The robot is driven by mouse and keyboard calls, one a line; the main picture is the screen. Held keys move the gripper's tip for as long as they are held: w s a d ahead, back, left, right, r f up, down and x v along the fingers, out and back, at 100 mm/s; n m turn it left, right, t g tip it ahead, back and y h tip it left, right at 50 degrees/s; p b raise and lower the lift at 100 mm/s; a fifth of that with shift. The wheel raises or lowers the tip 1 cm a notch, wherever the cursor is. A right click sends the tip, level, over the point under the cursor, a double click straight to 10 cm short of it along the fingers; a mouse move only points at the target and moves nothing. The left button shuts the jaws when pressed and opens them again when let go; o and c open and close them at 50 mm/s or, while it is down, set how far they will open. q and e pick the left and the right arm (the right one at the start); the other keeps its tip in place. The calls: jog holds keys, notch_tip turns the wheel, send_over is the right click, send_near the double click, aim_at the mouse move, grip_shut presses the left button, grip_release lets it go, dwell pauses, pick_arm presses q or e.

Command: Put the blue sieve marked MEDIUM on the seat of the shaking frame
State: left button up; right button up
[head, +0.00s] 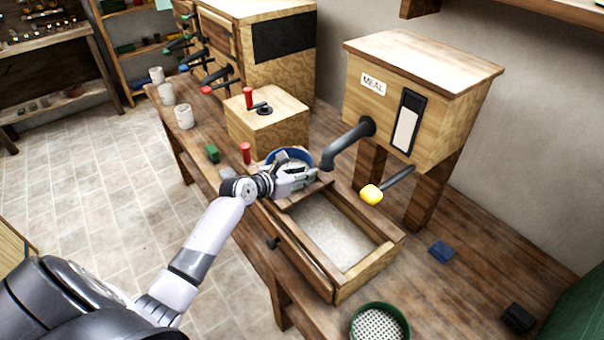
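A round sieve with a blue rim (306,155) is at the far end of a long wooden frame (372,262) on the bench. No MEDIUM marking is readable on it. My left gripper (308,180) is at the sieve's near side and covers part of it. I cannot tell whether its fingers are closed on the rim, nor whether the sieve rests on the frame or is held just above it. The near part of the frame is an open-topped box with pale, meal-like material (334,234) inside. My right gripper is not in view.
A green sieve (380,308) stands at the bench's front edge. The wooden MEAL hopper (425,85) stands behind, its dark spout (346,143) close to the blue sieve and a yellow-knobbed lever (372,194) beside it. A blue block (441,251) lies right. White cups (184,117) stand left.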

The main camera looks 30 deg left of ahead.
pick_arm(q)
jog(key=shift+r, duration=0.1)
jog(key=v, duration=1.2)
jog(key=shift+b, duration=0.35)
